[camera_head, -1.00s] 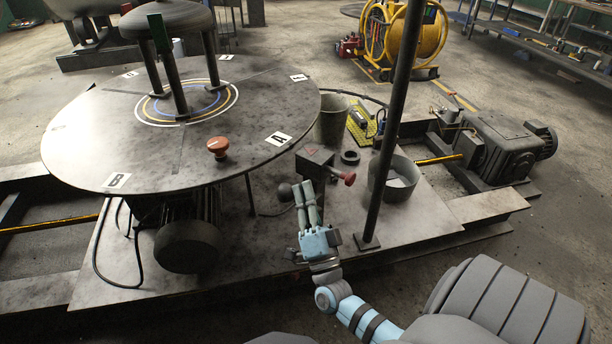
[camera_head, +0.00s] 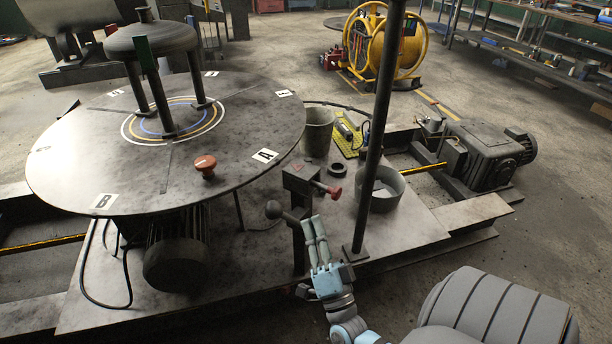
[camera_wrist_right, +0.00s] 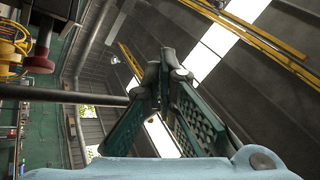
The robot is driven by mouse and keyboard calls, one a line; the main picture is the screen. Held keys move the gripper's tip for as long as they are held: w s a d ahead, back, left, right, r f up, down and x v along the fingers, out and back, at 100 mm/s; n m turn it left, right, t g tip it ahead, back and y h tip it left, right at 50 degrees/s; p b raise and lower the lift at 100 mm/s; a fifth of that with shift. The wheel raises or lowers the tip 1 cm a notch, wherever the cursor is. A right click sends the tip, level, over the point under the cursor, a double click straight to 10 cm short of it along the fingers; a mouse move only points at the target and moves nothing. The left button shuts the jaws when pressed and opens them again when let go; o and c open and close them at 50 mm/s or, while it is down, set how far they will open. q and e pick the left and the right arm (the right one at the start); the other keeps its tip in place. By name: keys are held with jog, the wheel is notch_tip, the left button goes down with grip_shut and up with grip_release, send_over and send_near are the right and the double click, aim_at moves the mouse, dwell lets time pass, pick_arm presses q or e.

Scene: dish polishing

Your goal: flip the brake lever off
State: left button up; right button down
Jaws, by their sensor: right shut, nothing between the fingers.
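A short post with a box-shaped head (camera_head: 300,178) stands beside the round table. A lever with a dark ball knob (camera_head: 273,209) sticks out to its left, and a rod with a red knob (camera_head: 334,192) sticks out to its right. I cannot tell for sure which one is the brake lever. My right gripper (camera_head: 314,219) is shut and empty, just right of the post and below the red knob in the picture; contact cannot be judged. In the right wrist view its fingertips (camera_wrist_right: 165,62) meet, with a red knob (camera_wrist_right: 38,63) at upper left. My left gripper is not in view.
A dark upright pole (camera_head: 372,140) stands close to the right of my right gripper. The round table (camera_head: 100,165) with an orange button (camera_head: 205,164) fills the left. A grey bucket (camera_head: 317,130) and a low round bin (camera_head: 384,192) stand behind and right of the post.

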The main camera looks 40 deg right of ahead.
jog(key=shift+v, duration=1.6)
jog(key=s+a+f+n+g+y+p, duration=0.15)
jog(key=f+n+g+y, duration=0.35)
jog(key=f, duration=0.8)
jog(key=s+a+f+n+g+y+p, duration=0.1)
jog(key=s+a+f+n+g+y, duration=0.3)
jog(key=f, duration=1)
jog(key=s+f+n+g+p, duration=0.3)
jog(key=s+f+n+g, duration=0.2)
jog(key=s+f+g, duration=0.45)
jog(key=s+a+n+g+p, duration=0.1)
jog(key=s+a+g+p, duration=0.1)
jog(key=s, duration=1.1)
jog(key=shift+s+f+n+g+h+p, duration=0.3)
jog(key=shift+s+g+p, duration=0.15)
jog(key=shift+p, duration=0.45)
